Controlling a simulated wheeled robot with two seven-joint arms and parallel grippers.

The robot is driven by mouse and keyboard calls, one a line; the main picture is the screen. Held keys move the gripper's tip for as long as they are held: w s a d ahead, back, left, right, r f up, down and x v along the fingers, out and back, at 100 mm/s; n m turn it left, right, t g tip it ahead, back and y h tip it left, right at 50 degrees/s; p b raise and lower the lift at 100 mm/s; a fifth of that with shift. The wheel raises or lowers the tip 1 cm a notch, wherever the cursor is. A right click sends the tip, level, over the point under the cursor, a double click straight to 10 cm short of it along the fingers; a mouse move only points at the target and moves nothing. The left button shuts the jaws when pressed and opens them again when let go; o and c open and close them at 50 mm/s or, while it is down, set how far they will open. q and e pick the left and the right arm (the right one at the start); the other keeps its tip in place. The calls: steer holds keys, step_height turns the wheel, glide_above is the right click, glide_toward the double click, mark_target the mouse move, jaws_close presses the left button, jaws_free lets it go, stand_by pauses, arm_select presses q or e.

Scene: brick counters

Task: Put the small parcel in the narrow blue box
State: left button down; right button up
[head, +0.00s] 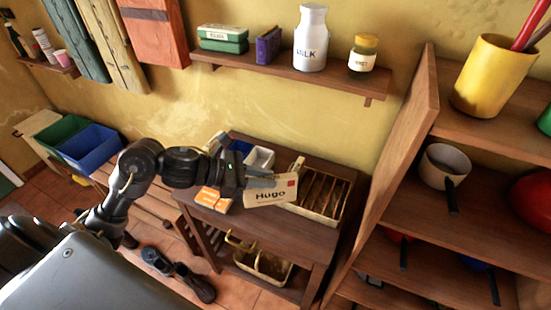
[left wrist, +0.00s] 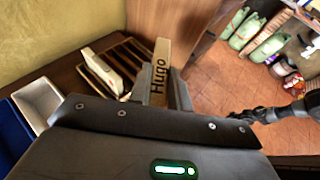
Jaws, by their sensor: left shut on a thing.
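My left gripper (head: 262,178) is shut on a flat, pale tan parcel (head: 272,195) with "Hugo" in dark letters and a red mark in its corner. It holds the parcel above the small wooden table's front part. In the left wrist view the parcel (left wrist: 159,74) stands out between the fingers (left wrist: 158,92). The narrow blue box (head: 241,146) is at the table's back left, partly hidden by my gripper. In the left wrist view a blue box (left wrist: 14,130) is cut off at the left edge. Part of my right arm shows there too; its fingers are not clear.
A white tray (head: 262,158) stands right beside the blue box. A slotted wooden rack (head: 335,212) fills the table's right side, with a white item in it. Orange boxes (head: 212,199) lie at front left. A tall shelf unit (head: 400,140) rises at right.

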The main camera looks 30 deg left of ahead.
arm_select(q)
steer(key=shift+w+d, duration=0.2)
steer(key=shift+w, duration=0.05)
arm_select(e)
steer(key=shift+o, duration=0.2)
arm_select(q)
steer(key=shift+w, duration=0.2)
arm_select(e)
steer(key=shift+o, duration=0.3)
steer(key=shift+w, duration=0.1)
arm_select(q)
steer(key=w+a+f+n+t+y, duration=0.3)
steer(key=w+a+n+y, duration=0.3)
steer(key=a, duration=0.4)
steer(key=w+a+f+n+t+y, duration=0.25)
steer(key=w+a+n+y, duration=0.3)
steer(key=a, duration=0.45)
steer(key=w+a+f+p, duration=0.2)
steer(key=w+a+f, duration=0.1)
steer(key=f, duration=0.5)
steer(key=shift+w, duration=0.25)
arm_select(e)
step_height(320, 180, up, 2)
steer(key=shift+a+r, duration=0.1)
arm_select(q)
steer(key=shift+f+m+h, duration=0.15)
steer(key=shift+m+h, duration=0.1)
